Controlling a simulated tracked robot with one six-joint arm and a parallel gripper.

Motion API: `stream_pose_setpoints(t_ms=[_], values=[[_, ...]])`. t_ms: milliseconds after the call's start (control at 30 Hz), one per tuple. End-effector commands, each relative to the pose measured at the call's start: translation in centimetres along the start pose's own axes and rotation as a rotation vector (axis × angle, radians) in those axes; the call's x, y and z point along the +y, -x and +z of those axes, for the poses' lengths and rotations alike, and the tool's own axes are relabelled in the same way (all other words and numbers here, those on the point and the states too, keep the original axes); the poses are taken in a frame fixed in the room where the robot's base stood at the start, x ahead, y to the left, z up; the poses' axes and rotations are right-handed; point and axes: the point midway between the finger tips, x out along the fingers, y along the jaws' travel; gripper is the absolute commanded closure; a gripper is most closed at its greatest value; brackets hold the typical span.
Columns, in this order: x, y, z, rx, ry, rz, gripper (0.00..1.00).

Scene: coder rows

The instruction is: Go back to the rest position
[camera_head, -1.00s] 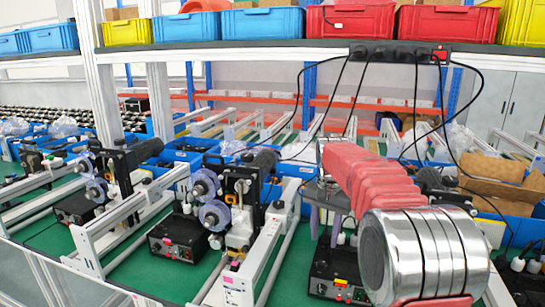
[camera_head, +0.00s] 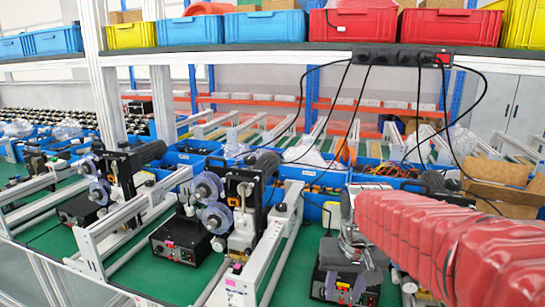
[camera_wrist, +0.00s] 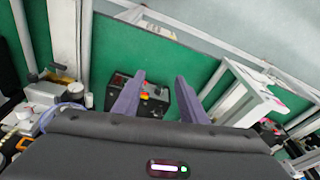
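My gripper (camera_wrist: 160,76) shows in the wrist view with two purple-grey fingers apart and nothing between them. Beyond the fingertips lies a black control box (camera_wrist: 152,97) with red and yellow buttons on the green bench top. In the camera_head view my gripper (camera_head: 345,286) is at the lower right, at the end of my red-sleeved arm, over a black control box (camera_head: 372,297). I cannot tell how far it is above the box.
White rail frames (camera_head: 272,245) and reel machines (camera_head: 212,200) stand to the left on the green bench (camera_head: 45,242). Blue bins (camera_head: 318,203) stand behind. A shelf with red crates (camera_head: 448,27) and a power strip with hanging cables (camera_head: 400,56) is above.

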Motion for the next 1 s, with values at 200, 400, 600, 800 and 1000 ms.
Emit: stream_pose_setpoints(t_ms=[200, 400, 600, 800, 1000], values=[[0.5, 0.8, 4.5, 0.051, 0.055, -0.004, 0.62], [0.9, 1.2, 8.3, 0.096, 0.089, -0.005, 0.62], [1.3, 1.5, 11.9, 0.141, 0.103, -0.007, 0.62], [1.6, 2.0, 15.0, 0.191, 0.102, -0.009, 0.62], [1.7, 3.8, 16.0, 0.265, 0.101, -0.013, 0.62]])
